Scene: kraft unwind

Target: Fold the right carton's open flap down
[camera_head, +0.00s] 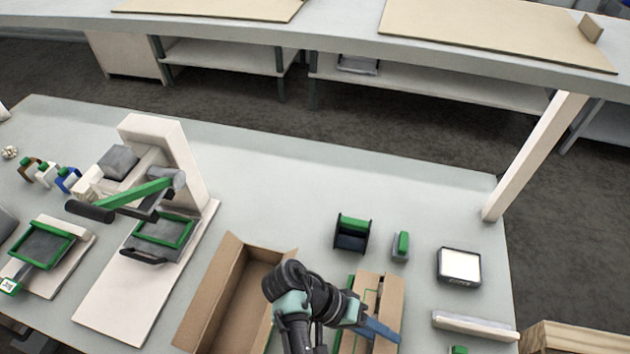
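The right carton (367,288) is a brown cardboard box at the front centre-right of the table. A brown flap (391,304) stands raised along its right side. My gripper (380,329) is over this carton, with its blue fingers pointing right at the flap's near part. I cannot tell whether they touch the flap or whether they are open or shut. My arm hides much of the carton's left side and interior.
A larger open carton (228,292) stands just left of my arm. A green-and-black holder (352,232), a small green-topped item (400,246) and a scale-like box (459,267) stand behind and right. A pale bar (474,326) lies at front right. The table's back middle is clear.

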